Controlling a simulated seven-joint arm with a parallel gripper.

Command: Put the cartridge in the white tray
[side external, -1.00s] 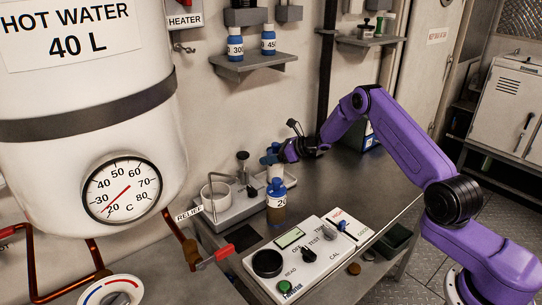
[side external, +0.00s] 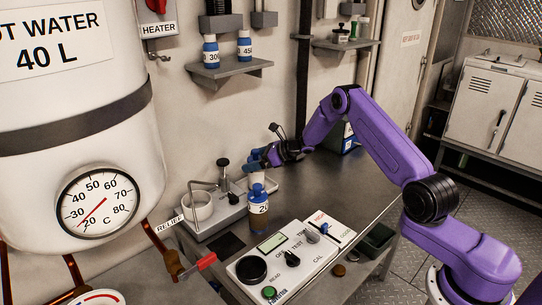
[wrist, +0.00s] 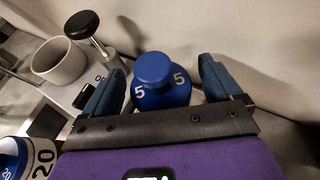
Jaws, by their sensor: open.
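My gripper (side external: 262,158) is over the bench, near the wall. In the wrist view my gripper (wrist: 160,72) has its two blue fingers spread apart. A blue-topped bottle marked 5 (wrist: 155,98) shows between and beyond the fingers, with a gap on both sides. I cannot tell its height relative to the fingertips. I see nothing that is plainly a cartridge. A pale grey tray-like stand (side external: 213,222) holds a white cup (side external: 197,208) and a black-knobbed plunger; I cannot tell whether it is the white tray.
A white meter box (side external: 290,262) sits at the bench front. A dark green bin (side external: 377,238) is right of it.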

